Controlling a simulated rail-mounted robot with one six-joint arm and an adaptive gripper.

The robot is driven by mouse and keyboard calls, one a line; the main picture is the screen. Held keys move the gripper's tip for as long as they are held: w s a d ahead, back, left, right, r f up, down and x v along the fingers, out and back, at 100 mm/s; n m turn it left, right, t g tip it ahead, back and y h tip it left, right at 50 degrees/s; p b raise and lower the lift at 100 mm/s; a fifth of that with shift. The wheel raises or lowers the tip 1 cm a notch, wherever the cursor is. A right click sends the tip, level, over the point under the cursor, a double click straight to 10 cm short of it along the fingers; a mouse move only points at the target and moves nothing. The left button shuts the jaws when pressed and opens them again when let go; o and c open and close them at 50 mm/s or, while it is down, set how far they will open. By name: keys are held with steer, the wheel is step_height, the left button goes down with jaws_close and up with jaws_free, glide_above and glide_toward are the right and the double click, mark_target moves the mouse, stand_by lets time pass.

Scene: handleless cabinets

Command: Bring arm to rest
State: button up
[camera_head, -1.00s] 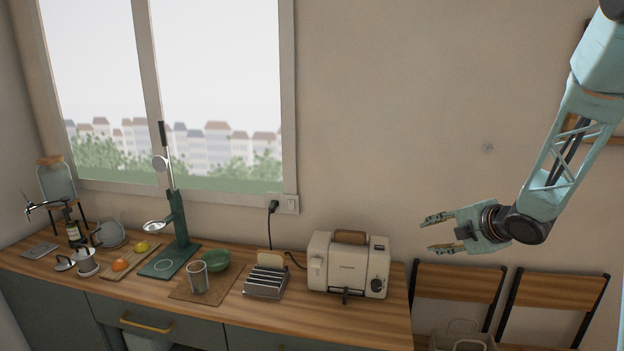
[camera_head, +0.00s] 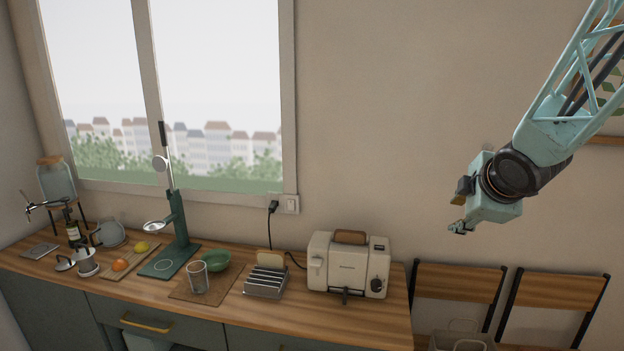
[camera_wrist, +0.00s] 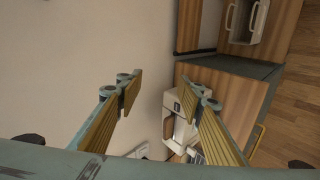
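My gripper (camera_head: 460,228) is at the right of the head view, in the air above the chairs and right of the counter. The arm comes down to it from the upper right. In the wrist view its two yellow-padded fingers (camera_wrist: 164,108) are spread wide apart with nothing between them. The gripper touches nothing. In the head view it is turned so that its fingers are foreshortened and partly hidden.
A cream toaster oven (camera_head: 348,265) stands at the counter's right end. A toast rack (camera_head: 266,282), a glass (camera_head: 197,277), a green bowl (camera_head: 215,261) and a green press (camera_head: 178,240) stand left of it. Two wooden chairs (camera_head: 459,281) (camera_head: 556,291) are below my gripper.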

steer(key=s+a+r+m+g, duration=0.1)
steer(key=s+a+r+m, duration=0.15)
steer(key=s, duration=0.45)
steer(key=s+a+r+m+g+h, duration=0.1)
steer(key=s+m, duration=0.2)
steer(key=s, duration=0.3)
steer(key=s+a+r+m, duration=0.1)
steer(key=s+r+m, duration=0.1)
steer(key=s, duration=0.5)
steer(key=s+a+m+g+y, duration=0.1)
steer(key=s+a+m, duration=0.2)
steer(key=s, duration=1)
steer(key=s+a+f+m+g+y, duration=0.1)
steer(key=s+a+m, duration=0.3)
steer(key=s+a, duration=0.5)
steer(key=s+g, duration=0.1)
steer(key=s, duration=0.3)
steer(key=shift+s+a+f+g, duration=0.15)
steer(key=shift+s+g, duration=0.15)
